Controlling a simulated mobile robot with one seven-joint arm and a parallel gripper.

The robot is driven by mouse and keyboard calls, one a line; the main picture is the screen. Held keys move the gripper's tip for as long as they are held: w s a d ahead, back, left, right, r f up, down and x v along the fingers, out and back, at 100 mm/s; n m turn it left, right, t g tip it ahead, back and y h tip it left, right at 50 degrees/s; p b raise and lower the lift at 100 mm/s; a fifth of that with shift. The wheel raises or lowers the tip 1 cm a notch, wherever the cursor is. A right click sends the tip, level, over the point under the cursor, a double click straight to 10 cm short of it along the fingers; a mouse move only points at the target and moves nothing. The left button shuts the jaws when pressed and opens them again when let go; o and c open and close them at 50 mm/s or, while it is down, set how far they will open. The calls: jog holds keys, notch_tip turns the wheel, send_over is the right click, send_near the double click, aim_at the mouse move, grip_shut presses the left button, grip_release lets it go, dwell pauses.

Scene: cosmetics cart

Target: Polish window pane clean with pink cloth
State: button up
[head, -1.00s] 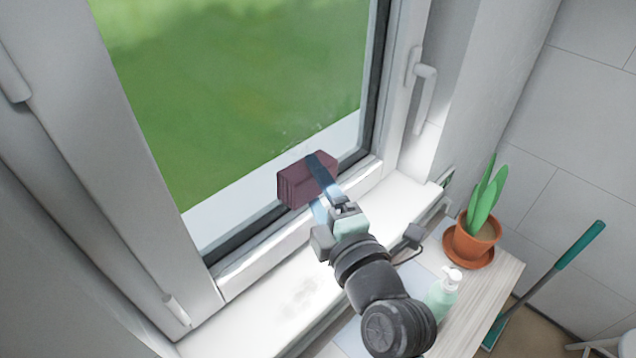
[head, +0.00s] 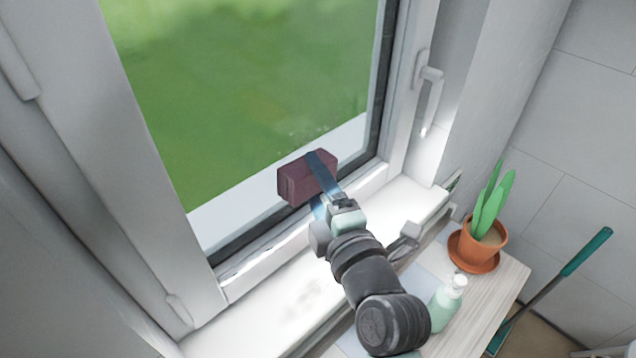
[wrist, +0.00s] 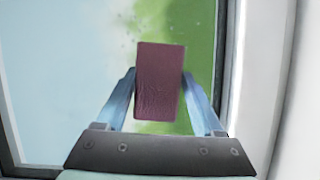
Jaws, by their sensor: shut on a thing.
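The pink cloth (head: 296,183) is a folded, dark pink block in my gripper (head: 318,184). In the wrist view the cloth (wrist: 160,85) sits between the two blue fingers of my gripper (wrist: 158,90), which is shut on it. The cloth is at the lower right part of the window pane (head: 240,80); I cannot tell whether it touches the glass. Small pale specks show on the pane just above the cloth, and also in the wrist view near the cloth's upper left. The cloth hides the glass behind it.
A white sill (head: 300,300) with a greyish smudge runs below the window. The window handle (head: 430,95) is on the right frame. A potted plant (head: 478,245) and a green pump bottle (head: 447,303) stand on a wooden top. A teal-handled tool (head: 570,268) leans at right.

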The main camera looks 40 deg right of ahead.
jog(key=shift+w+a, duration=0.1)
jog(key=shift+w, duration=0.25)
